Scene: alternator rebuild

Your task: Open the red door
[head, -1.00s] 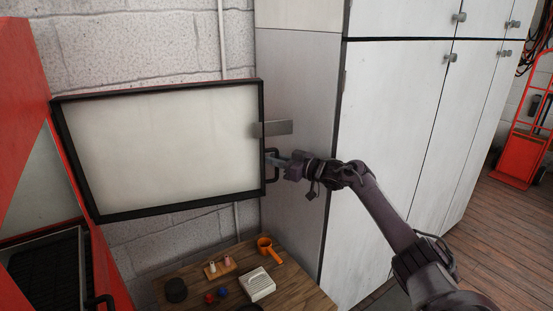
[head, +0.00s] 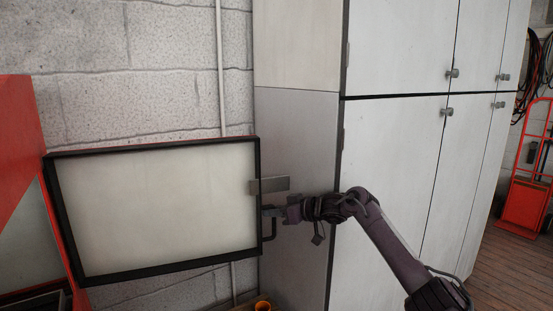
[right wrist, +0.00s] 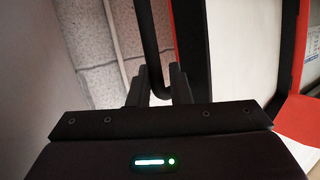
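The red door stands swung open at the left of the head view. Its inner side shows as a pale panel with a black frame (head: 155,212). My left gripper is not in view.
The red cabinet body (head: 22,150) is at the left. A tall white cupboard (head: 395,180) stands behind and right of my right arm. A block wall (head: 150,70) with a pipe is behind the door. A red hand truck (head: 525,205) stands far right.

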